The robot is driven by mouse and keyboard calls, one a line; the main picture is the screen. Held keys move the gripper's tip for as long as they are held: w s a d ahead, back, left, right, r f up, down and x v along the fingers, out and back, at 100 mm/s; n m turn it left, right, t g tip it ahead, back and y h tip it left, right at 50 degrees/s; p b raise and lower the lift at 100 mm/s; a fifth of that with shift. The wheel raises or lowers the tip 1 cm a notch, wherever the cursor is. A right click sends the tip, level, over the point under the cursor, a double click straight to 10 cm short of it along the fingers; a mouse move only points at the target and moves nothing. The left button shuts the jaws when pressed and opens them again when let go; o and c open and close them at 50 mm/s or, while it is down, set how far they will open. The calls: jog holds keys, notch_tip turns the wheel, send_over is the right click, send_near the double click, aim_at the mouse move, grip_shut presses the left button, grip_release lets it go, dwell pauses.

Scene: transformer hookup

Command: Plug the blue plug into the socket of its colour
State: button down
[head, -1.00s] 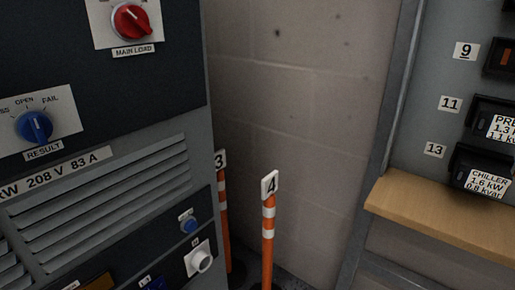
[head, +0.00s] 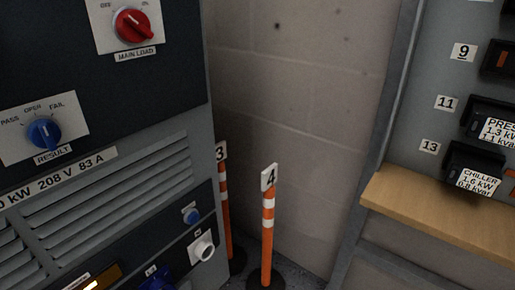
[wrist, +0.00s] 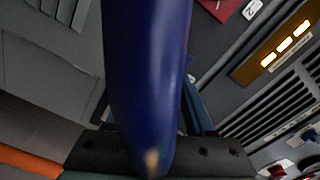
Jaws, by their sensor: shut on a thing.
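A large dark blue body, which I take to be the blue plug (wrist: 147,70), fills the middle of the wrist view. My gripper (wrist: 155,155) is shut on it; the dark jaw shows behind its lower end. The plug hides much of the wrist view, and its pins cannot be made out. In the head view a blue socket (head: 157,280) is partly cut off at the bottom edge, on the lower cabinet panel. A white socket (head: 202,247) is up and right of it. My gripper is outside the head view.
The cabinet (head: 120,185) with vents and a blue button (head: 190,215) stands at left. Orange posts numbered 3 (head: 224,195) and 4 (head: 267,235) stand beside it. A wooden ledge (head: 430,220) juts out at right below breakers. Lit amber lamps (wrist: 285,45) show in the wrist view.

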jog(key=shift+m, duration=0.3)
jog(key=shift+c, duration=0.9)
grip_release()
jog(key=shift+p+v, duration=0.35)
jog(key=shift+v, duration=2.15)
jog(key=p+v, duration=0.4)
jog(key=v, duration=0.9)
